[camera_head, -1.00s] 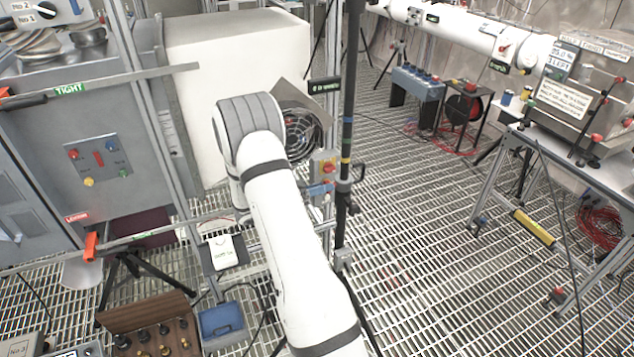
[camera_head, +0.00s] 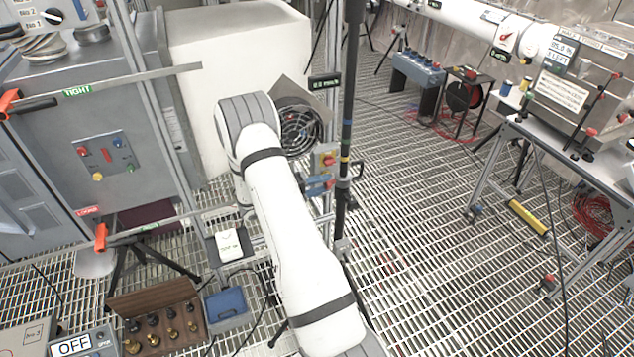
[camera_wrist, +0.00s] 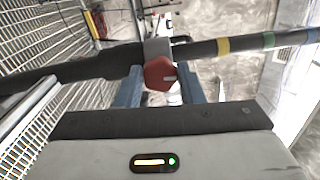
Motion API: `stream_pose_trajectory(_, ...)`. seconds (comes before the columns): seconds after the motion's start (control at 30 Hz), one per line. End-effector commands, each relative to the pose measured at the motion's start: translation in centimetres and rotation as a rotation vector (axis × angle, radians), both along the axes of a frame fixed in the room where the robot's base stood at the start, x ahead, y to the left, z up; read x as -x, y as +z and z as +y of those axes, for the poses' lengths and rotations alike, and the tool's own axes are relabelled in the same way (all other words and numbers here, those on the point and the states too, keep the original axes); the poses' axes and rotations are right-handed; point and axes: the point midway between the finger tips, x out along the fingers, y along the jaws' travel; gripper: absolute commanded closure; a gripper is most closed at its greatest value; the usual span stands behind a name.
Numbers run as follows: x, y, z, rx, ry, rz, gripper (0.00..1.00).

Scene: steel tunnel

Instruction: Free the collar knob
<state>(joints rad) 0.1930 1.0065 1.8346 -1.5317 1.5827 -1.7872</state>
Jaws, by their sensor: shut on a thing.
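A dark upright pole (camera_head: 347,120) with coloured bands carries a grey collar (camera_head: 343,183) in the head view. The collar also shows in the wrist view (camera_wrist: 158,48), around the pole, with yellow, green and blue bands to its right. A red faceted knob (camera_wrist: 160,74) with a pale mark sticks out of the collar toward my wrist camera. My gripper (camera_wrist: 161,88) has its blue fingers on both sides of the knob and is shut on it. In the head view my gripper (camera_head: 320,186) is at the pole, small and partly hidden.
A fan (camera_head: 299,130) and a large white block (camera_head: 235,75) are behind my arm. A wooden case (camera_head: 155,320) stands at lower left. Open grating (camera_head: 430,250) lies right of the pole.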

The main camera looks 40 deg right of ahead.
Motion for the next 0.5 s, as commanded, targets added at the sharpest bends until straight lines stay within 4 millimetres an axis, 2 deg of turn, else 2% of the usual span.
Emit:
stream_pose_trajectory(0.23, -0.14, 0.2, -0.17, -0.034, 0.001, 0.146, 0.88)
stream_pose_trajectory(0.5, -0.12, 0.14, -0.19, -0.054, 0.001, 0.231, 0.88)
